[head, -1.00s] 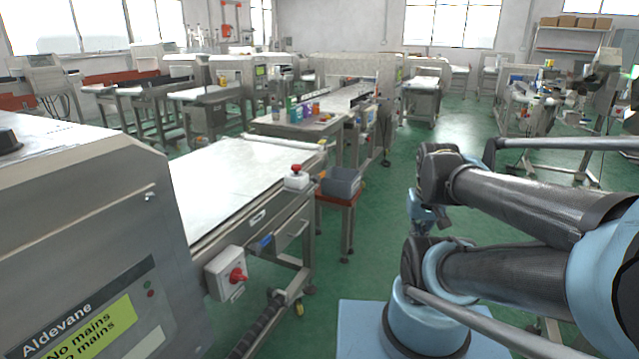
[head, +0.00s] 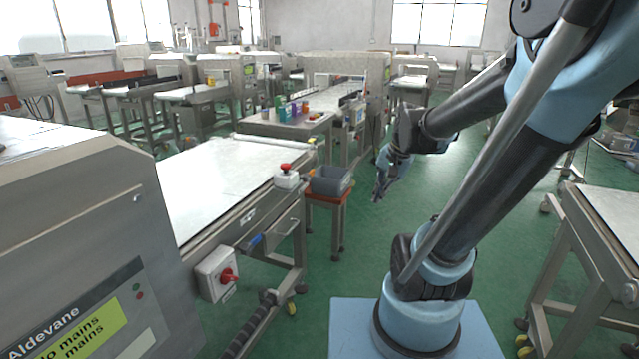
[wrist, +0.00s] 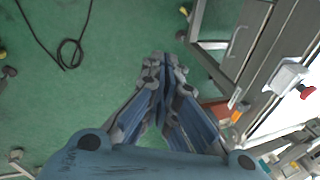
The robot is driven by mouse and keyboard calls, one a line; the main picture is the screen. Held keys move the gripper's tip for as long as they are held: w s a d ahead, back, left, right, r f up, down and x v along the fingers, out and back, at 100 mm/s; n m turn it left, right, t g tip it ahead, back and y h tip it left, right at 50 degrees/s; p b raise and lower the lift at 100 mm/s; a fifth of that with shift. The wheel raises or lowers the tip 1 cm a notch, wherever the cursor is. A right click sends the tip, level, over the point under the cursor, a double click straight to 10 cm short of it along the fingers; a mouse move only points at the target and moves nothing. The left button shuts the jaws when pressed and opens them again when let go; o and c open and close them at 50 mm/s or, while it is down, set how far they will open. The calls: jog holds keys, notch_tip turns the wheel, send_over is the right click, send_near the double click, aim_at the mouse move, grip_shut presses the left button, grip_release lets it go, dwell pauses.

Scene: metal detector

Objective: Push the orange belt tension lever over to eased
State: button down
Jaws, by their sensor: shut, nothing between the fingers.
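A small orange piece (wrist: 237,116) shows in the wrist view beside the conveyor's side frame, right of my gripper; it looks like the belt tension lever, but its setting is too small to read. My gripper (head: 378,194) hangs fingers down in the head view, right of the grey bin and over open floor. In the wrist view my gripper (wrist: 165,60) has its fingers together and empty, apart from the orange piece.
The conveyor (head: 225,185) carries a red stop button (head: 286,170), a red rotary switch (head: 228,275) and a blue handle (head: 255,239). A grey bin (head: 331,181) stands on a red-topped stand. Another table (head: 610,215) is at right. Green floor is clear between.

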aim_at(307, 175)
jog(key=w+a+f+m+y, duration=0.15)
jog(key=w+a+m, duration=0.25)
jog(key=w, duration=0.7)
jog(key=w+a+m+y, duration=0.2)
jog(key=w+a+m, duration=0.2)
jog(key=w, duration=0.7)
jog(key=w+a+f+m+t+y, duration=0.1)
jog(key=w+a+f+m+y, duration=0.2)
jog(key=w+a+f+m, duration=0.2)
jog(key=w+f+m, duration=0.3)
jog(key=w+f, duration=0.3)
jog(key=w, duration=0.3)
jog(key=shift+w+a+f, duration=0.15)
jog(key=shift+w+f, duration=0.15)
jog(key=shift+w, duration=0.1)
jog(key=shift+y, duration=0.25)
jog(key=w+a+f, duration=0.2)
jog(key=a, duration=0.5)
jog(key=shift+w+a, duration=0.15)
jog(key=shift+w, duration=0.15)
jog(key=shift+f, duration=0.1)
